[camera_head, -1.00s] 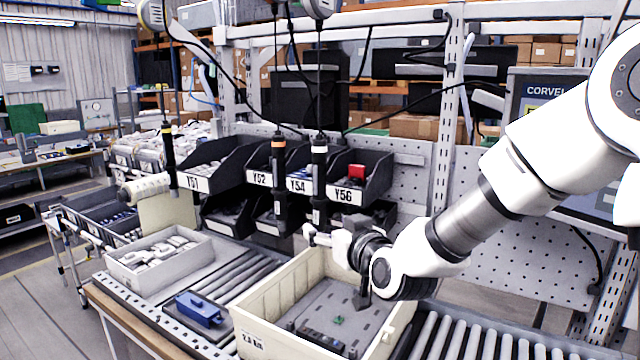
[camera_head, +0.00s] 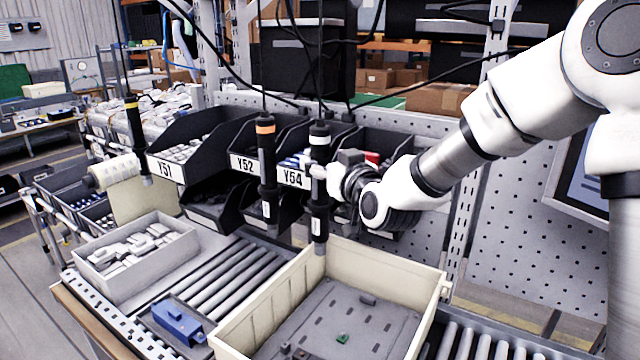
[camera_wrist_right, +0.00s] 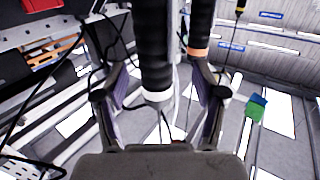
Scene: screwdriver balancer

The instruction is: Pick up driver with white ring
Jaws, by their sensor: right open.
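The driver with the white ring (camera_head: 319,215) hangs upright from its cable in front of the shelf bins, with black body and white band near its top. My right gripper (camera_head: 318,178) is at its middle, reaching in from the right. In the right wrist view the driver (camera_wrist_right: 153,45) stands between the two spread fingers of the open gripper (camera_wrist_right: 160,85). Contact with the fingers cannot be told. The orange-ring driver (camera_head: 266,170) hangs close by on the left and shows beside a finger in the wrist view (camera_wrist_right: 200,25). My left gripper is out of view.
A yellow-ring driver (camera_head: 134,130) hangs further left. Black bins (camera_head: 190,145) stand behind the drivers. A cream crate (camera_head: 440,285) sits below on the roller conveyor, with a blue part (camera_head: 178,322) and a white parts box (camera_head: 97,270) to its left.

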